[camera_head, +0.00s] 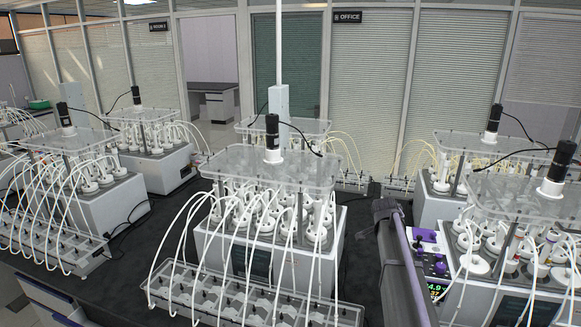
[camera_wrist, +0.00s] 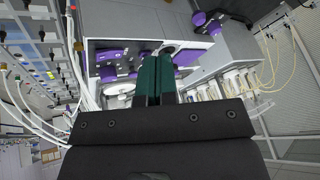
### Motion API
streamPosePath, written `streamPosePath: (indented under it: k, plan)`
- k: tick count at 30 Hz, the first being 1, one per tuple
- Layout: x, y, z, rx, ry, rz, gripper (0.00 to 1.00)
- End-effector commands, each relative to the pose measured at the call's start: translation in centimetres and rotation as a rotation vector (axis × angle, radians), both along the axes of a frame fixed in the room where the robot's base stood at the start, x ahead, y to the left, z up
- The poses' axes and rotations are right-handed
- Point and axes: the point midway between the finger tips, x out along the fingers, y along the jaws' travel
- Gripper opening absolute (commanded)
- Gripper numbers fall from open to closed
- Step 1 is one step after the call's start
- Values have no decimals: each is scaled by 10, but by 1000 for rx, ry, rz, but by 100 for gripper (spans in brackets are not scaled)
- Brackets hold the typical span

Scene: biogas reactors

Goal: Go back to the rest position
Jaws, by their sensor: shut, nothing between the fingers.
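My gripper (camera_wrist: 157,58) shows in the wrist view, its two dark green fingers pressed together with nothing between them. Beyond the fingertips is a white-and-grey device (camera_wrist: 217,57) with purple knobs (camera_wrist: 198,19). I cannot tell the exact gap between fingertips and device. In the head view a purple-knobbed panel (camera_head: 428,238) with a lit display (camera_head: 437,291) stands right of centre, partly hidden by a long grey and purple bar. I cannot make out my gripper's fingers in the head view.
Several biogas reactors stand on dark benches, including a centre one (camera_head: 272,165) with white hoses running to a front rack (camera_head: 250,292). Another reactor (camera_head: 520,195) is close on the right. In the wrist view, hoses hang near the gripper's left side (camera_wrist: 82,70).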

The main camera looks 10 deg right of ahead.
Motion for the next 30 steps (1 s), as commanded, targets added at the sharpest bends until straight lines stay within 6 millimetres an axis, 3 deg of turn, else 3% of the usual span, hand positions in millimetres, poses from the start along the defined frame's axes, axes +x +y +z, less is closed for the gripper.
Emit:
streamPosePath:
  k: [2,3,6,9,13,15,18,30]
  plan:
    - [-61,34,-18,8,178,251,0]
    - [-93,60,-35,22,267,410,0]
    - [-166,125,-74,66,422,775,0]
    - [-235,184,-110,113,510,1084,0]
    - [-302,239,-148,157,546,1293,0]
    - [-318,256,-164,155,545,1327,0]
    - [-314,266,-167,147,548,1351,0]
    - [-312,266,-162,144,547,1349,0]
